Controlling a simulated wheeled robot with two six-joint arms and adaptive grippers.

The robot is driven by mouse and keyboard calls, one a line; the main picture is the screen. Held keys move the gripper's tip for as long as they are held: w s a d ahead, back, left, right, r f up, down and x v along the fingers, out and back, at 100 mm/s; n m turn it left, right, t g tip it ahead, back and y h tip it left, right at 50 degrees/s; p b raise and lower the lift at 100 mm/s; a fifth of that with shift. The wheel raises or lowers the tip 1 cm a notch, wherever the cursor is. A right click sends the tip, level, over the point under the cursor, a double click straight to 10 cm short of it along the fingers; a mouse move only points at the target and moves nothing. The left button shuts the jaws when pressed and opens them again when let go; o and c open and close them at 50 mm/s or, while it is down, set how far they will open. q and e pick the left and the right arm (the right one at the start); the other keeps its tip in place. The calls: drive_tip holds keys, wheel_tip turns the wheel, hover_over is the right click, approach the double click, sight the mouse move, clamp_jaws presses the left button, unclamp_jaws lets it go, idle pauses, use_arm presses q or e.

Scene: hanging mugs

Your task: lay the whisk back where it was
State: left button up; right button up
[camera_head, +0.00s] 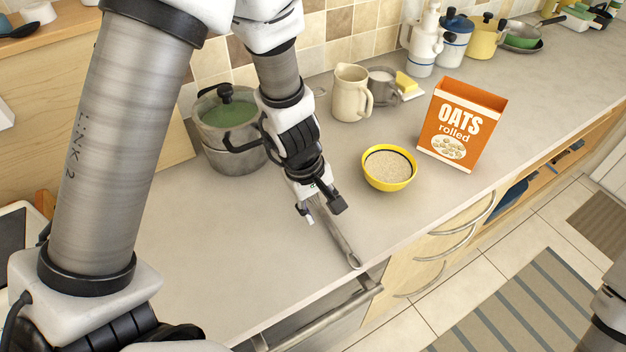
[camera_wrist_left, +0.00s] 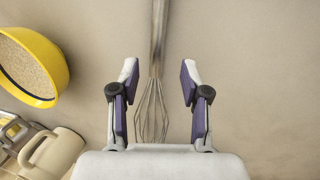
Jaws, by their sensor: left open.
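The whisk (camera_head: 338,238) lies on the grey counter, its metal handle pointing toward the front edge. In the head view its wire end is hidden behind my left gripper (camera_head: 322,209). In the left wrist view the whisk (camera_wrist_left: 157,55) runs between the two open fingers of my left gripper (camera_wrist_left: 158,85), with the wires toward the palm and the handle beyond the fingertips. The fingers stand apart from it on both sides. My right gripper is not in view.
A yellow bowl of oats (camera_head: 389,169) stands right of the whisk, with an orange oats box (camera_head: 462,122) beyond it. A lidded pot (camera_head: 232,130) stands behind my left gripper. A cream jug (camera_head: 350,93) is near the wall. The counter's front left is clear.

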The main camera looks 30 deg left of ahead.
use_arm(q)
drive_tip(key=p+v, duration=0.6)
drive_tip(key=v, duration=0.4)
drive_tip(key=shift+s, duration=0.1)
